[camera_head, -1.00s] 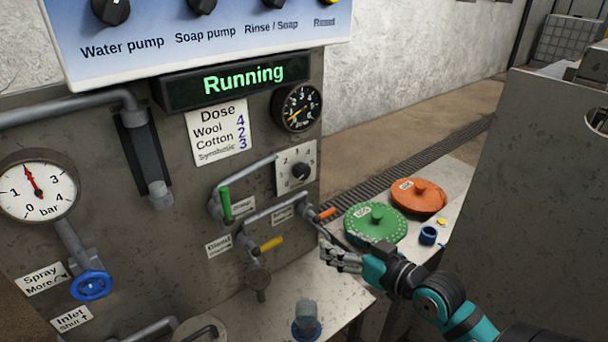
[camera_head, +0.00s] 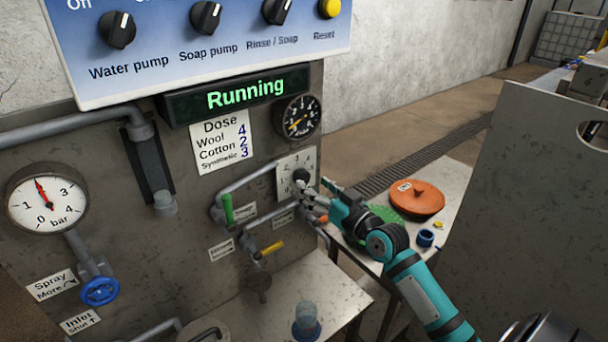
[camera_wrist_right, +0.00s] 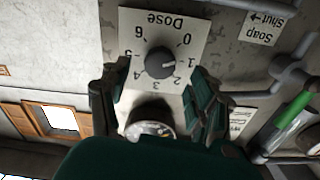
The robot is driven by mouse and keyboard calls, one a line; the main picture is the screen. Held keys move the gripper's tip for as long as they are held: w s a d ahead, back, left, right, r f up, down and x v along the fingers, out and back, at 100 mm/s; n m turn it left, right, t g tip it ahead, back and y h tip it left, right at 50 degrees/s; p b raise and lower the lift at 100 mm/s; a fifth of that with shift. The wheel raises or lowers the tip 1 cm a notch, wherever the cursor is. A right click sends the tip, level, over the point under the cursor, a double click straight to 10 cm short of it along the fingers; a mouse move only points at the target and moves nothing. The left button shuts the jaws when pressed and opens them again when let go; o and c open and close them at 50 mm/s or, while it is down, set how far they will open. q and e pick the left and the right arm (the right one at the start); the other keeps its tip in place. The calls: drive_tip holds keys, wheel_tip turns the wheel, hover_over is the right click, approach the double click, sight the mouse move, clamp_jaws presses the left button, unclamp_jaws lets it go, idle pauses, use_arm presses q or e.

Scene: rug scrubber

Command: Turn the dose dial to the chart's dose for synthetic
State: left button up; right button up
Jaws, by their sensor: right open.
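The dose dial is a dark round knob (camera_wrist_right: 160,62) on a white plate (camera_wrist_right: 133,45) numbered 0 to 6. In the right wrist view its pale mark points close to the 1. In the head view the knob (camera_head: 301,176) is partly hidden by my right gripper (camera_head: 314,194). That gripper is open, facing the plate; in the wrist view its fingers (camera_wrist_right: 157,92) stand either side, just short of the knob, with no visible contact. The dose chart (camera_head: 221,141) reads Wool 4, Cotton 2, Synthetic 3. My left gripper is not in view.
Below the dial are pipes with a green lever (camera_head: 228,208) and a yellow lever (camera_head: 271,248). A round gauge (camera_head: 298,117) sits above it.

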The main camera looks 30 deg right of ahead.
sight(305, 180)
drive_tip(key=w, duration=0.4)
drive_tip(key=shift+w+a+p, duration=0.2)
drive_tip(key=shift+w+p, duration=0.1)
drive_tip(key=shift+w, duration=0.1)
drive_tip(key=c, duration=1.2)
